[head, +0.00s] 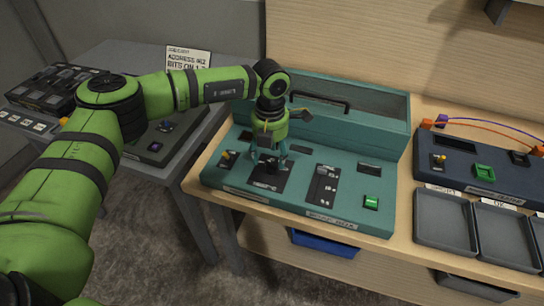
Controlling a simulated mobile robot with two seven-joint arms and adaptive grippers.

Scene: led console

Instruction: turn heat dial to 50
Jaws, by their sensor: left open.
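The teal console (300,205) sits on the wooden bench, with several controls on its sloped front panel. My left gripper (267,164) points down over a dark dial (266,172) on a black plate at the console's left-centre. Its fingers are open around or just above this dial; I cannot tell whether they touch it. The gripper hides much of the dial, and its setting and label are too small to read. My right gripper is not in view.
A yellow-tipped lever (226,155), a black slider plate (324,185) and a green button (371,202) are on the same panel. A dark blue console (478,165) and grey trays (445,220) stand to the right. A grey table (180,150) is at left.

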